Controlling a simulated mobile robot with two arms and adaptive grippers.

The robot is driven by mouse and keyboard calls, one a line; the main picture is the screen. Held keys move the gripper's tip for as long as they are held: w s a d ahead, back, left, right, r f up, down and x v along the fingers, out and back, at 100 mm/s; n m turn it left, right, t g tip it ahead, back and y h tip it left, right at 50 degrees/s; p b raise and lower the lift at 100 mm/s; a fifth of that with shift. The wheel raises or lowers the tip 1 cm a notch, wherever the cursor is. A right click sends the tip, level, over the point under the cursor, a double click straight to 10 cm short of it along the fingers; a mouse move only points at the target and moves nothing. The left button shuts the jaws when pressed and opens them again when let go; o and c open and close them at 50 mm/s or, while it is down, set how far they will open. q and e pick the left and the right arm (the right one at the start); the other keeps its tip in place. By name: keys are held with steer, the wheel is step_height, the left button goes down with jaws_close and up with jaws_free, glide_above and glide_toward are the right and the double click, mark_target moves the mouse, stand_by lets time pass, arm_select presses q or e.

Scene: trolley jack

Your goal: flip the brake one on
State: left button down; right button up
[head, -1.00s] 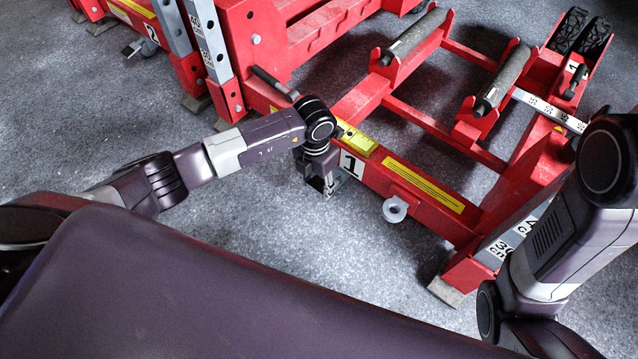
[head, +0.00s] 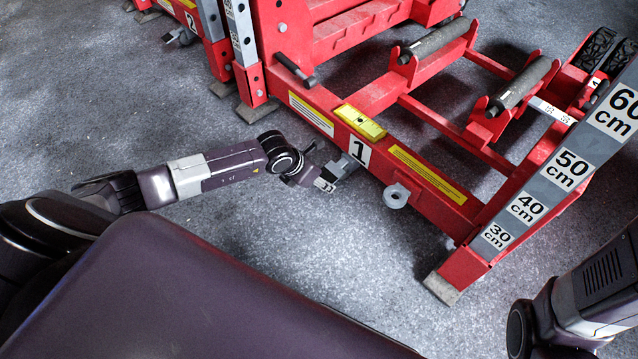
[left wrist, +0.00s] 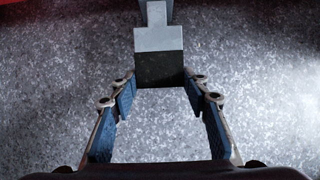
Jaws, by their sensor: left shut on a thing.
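The brake one (left wrist: 158,66) is a grey pedal-like piece with a dark end. In the left wrist view it reaches down from the top between my fingertips. My left gripper (left wrist: 160,82) is shut on its sides, with a blue-padded finger at each side. In the head view my left gripper (head: 332,178) is low beside the red beam, just below the white label 1 (head: 360,150). The brake is largely hidden there by the gripper. My right gripper is out of view; only part of that arm shows at lower right.
The red jack frame (head: 427,178) fills the upper right, with a yellow plate (head: 360,121), a grey ring (head: 396,196) and a height scale (head: 567,168). A dark-gripped lever (head: 295,70) sits above the beam. Grey floor is clear in front.

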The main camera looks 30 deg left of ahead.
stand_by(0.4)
arm_select(q)
steer(key=c, duration=1.1)
jaws_free()
steer(key=v, duration=1.2)
steer(key=shift+f, duration=0.1)
steer(key=shift+s+f, duration=0.1)
steer(key=shift+s, duration=0.05)
